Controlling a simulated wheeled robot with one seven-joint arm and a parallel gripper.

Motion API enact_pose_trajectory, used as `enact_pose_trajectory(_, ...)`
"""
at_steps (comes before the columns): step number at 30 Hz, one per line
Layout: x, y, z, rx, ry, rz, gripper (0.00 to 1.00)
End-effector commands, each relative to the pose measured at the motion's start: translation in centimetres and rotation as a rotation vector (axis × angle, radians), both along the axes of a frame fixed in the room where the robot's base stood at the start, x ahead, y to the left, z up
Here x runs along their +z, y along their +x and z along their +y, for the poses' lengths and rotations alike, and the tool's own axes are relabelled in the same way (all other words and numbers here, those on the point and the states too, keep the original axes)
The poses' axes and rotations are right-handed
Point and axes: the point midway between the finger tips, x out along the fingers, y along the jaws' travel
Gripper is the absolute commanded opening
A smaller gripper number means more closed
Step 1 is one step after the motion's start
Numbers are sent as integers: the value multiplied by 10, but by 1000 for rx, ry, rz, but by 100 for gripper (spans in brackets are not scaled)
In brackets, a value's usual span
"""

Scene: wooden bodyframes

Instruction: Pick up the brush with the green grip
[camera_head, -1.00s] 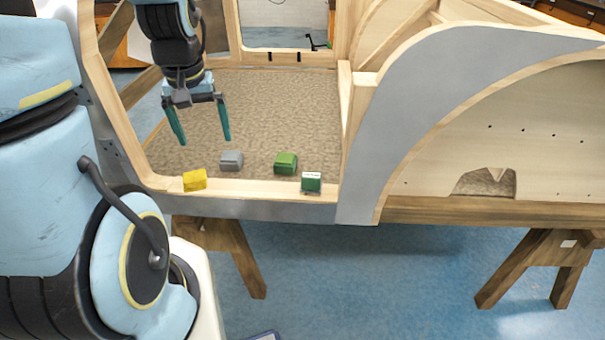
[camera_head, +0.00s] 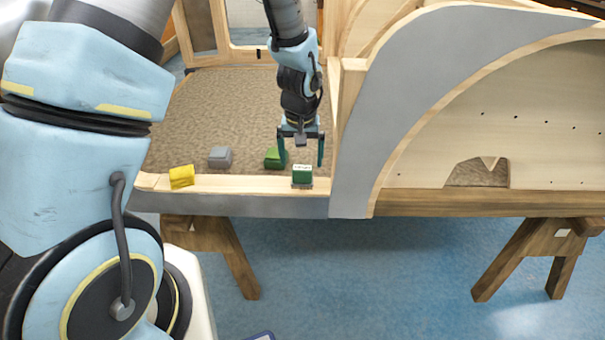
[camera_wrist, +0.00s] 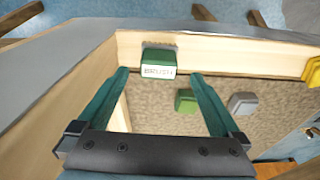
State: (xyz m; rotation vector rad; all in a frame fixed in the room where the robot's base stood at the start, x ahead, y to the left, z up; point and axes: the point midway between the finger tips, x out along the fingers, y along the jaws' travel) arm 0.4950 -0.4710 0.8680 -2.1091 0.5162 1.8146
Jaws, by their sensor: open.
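Two green block-shaped things show; I cannot tell for certain which is the brush. One, a green block with a white printed label (camera_head: 303,177), sits on the wooden sill; it also shows in the wrist view (camera_wrist: 158,63). The other, a plain dark green block (camera_head: 272,159), lies on the carpeted floor just behind the sill and shows in the wrist view (camera_wrist: 186,101). My gripper (camera_head: 301,162) is open and empty, pointing down. In the wrist view my gripper (camera_wrist: 160,74) has the labelled block between and just beyond its fingertips, with no contact visible.
A yellow block (camera_head: 181,177) rests on the sill to the left. A grey block (camera_head: 220,157) lies on the carpet (camera_head: 215,115). A wooden post and grey curved panel (camera_head: 375,130) stand close to the right of my gripper. The carpet behind is open.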

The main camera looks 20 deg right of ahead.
Motion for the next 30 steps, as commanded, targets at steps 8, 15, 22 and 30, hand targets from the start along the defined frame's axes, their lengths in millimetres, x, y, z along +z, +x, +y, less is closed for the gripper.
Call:
enact_pose_trajectory(8, -20, 4, -4, 0, 3, 3, 100)
enact_pose_trajectory(15, -47, 9, -7, 1, 2, 1, 100)
enact_pose_trajectory(22, -53, 10, -7, 1, 0, 0, 100)
enact_pose_trajectory(30, -53, 10, -7, 1, 0, 0, 82)
